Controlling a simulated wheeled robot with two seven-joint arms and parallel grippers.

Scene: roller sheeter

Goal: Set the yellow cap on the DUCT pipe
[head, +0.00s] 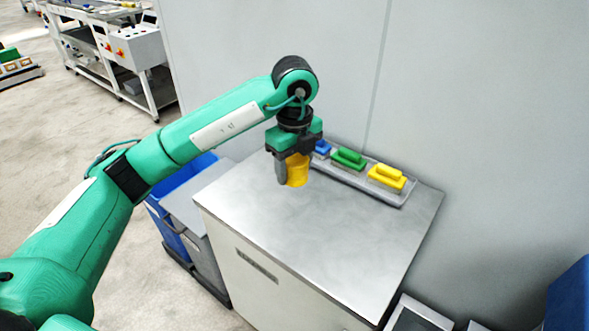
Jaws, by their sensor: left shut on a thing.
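My left gripper (287,170) is shut on a yellow cap (298,172), a short rounded piece. The gripper points down and holds the cap over the back left part of a metal-topped cabinet (330,235). The cap's underside is hidden, so I cannot tell its exact height above the top. I cannot make out the DUCT pipe in this view. My right gripper is not in view.
A grey tray (398,201) by the wall holds a blue block (322,148), a green block (349,158) and a yellow block (387,177). The cabinet's front and middle are clear. Blue and grey bins (186,210) stand left of it. A workbench (118,50) stands far back left.

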